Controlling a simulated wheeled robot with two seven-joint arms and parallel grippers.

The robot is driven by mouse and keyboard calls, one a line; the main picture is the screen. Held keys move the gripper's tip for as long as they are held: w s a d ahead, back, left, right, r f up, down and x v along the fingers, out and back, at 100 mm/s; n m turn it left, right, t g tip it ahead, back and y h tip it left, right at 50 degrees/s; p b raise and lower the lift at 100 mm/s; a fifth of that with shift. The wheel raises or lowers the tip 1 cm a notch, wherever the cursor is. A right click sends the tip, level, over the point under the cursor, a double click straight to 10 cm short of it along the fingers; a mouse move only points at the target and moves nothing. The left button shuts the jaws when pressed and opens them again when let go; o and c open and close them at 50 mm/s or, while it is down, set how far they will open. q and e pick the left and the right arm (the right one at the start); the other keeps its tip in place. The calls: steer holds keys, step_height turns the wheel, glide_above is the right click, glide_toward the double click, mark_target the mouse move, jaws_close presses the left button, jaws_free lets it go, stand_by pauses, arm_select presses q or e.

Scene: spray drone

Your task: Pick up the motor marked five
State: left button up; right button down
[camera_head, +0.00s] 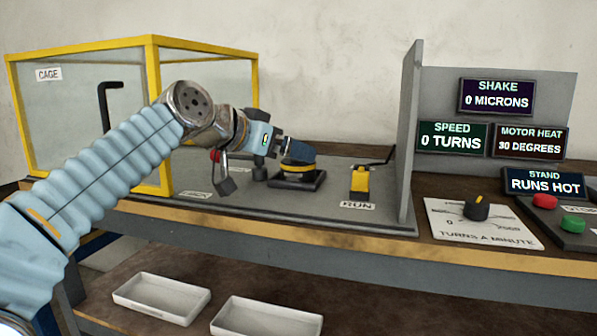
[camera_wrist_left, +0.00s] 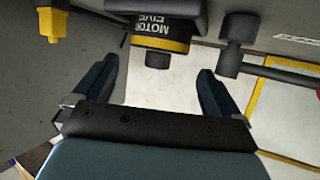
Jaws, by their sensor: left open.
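The motor marked five is a short dark cylinder with a yellow band (camera_head: 297,166). It sits on a black square base on the bench, partly hidden by my left gripper in the head view. In the left wrist view the motor (camera_wrist_left: 160,43) shows its label "MOTOR FIVE" upside down, ahead of the fingertips and roughly centred across the gap. My left gripper (camera_head: 299,150) is open, with blue fingers; in the wrist view (camera_wrist_left: 158,66) nothing lies between them. My right gripper is not in view.
A dark post (camera_head: 260,165) and a red-tipped lever (camera_head: 217,160) stand close left of the motor. A yellow RUN switch (camera_head: 360,180) is to its right, before a grey upright panel (camera_head: 409,140). The yellow-framed cage (camera_head: 155,110) is behind my arm. White trays (camera_head: 265,318) lie below.

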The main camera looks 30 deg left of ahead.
arm_select(q)
steer(key=x, duration=0.4)
steer(key=shift+w+d+f, duration=0.1)
steer(key=shift+w+d, duration=0.05)
steer(key=shift+d, duration=0.05)
steer(key=shift+c, duration=0.4)
steer(key=c, duration=1.2)
steer(key=shift+c, duration=1)
